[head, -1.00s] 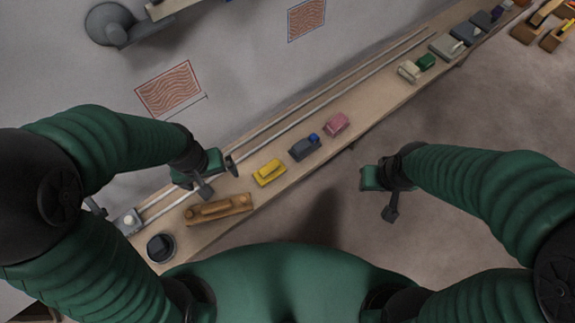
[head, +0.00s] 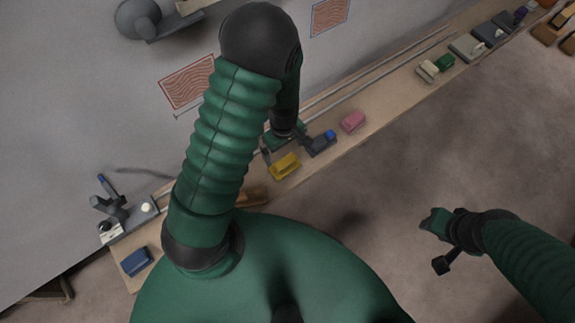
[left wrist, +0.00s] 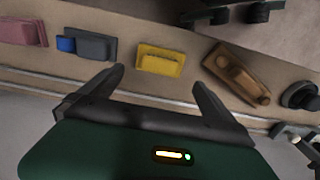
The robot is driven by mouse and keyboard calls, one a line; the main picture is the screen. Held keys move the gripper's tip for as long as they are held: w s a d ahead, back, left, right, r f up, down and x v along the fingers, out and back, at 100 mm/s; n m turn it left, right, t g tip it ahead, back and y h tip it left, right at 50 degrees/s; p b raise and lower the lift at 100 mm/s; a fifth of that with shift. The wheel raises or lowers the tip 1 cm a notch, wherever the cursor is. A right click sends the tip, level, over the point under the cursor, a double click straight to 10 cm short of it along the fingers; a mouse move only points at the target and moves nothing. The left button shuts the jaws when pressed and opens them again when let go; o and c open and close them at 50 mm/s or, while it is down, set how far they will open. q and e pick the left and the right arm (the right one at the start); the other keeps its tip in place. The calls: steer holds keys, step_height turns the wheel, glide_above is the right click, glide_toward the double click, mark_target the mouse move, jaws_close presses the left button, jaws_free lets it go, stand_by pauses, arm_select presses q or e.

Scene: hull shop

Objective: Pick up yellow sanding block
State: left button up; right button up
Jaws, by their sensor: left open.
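The yellow sanding block (head: 285,166) lies on the narrow wooden bench, and it also shows in the left wrist view (left wrist: 159,59). My left gripper (head: 284,147) is just behind the block in the head view, toward the wall. In the left wrist view its two fingers (left wrist: 160,82) are spread apart, with the block seen between and beyond their tips. Nothing is between the fingers. My right gripper (head: 446,248) hangs over the bare floor at the right, away from the bench; whether its fingers are open is unclear.
A grey block with a blue part (head: 320,143) and a pink block (head: 353,122) lie right of the yellow one. A brown wooden tool (left wrist: 237,73) lies on its other side. Metal rails (head: 370,83) run along the bench's wall side.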

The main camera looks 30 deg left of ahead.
mark_target(285, 162)
arm_select(q)
step_height(285, 162, down, 4)
steer(key=shift+b, duration=0.3)
step_height(285, 162, down, 6)
steer(key=shift+r+b, duration=0.1)
steer(key=shift+b, duration=0.5)
steer(key=shift+c, duration=0.3)
steer(key=shift+r, duration=0.1)
steer(key=shift+c, duration=1.1)
steer(key=c, duration=0.8)
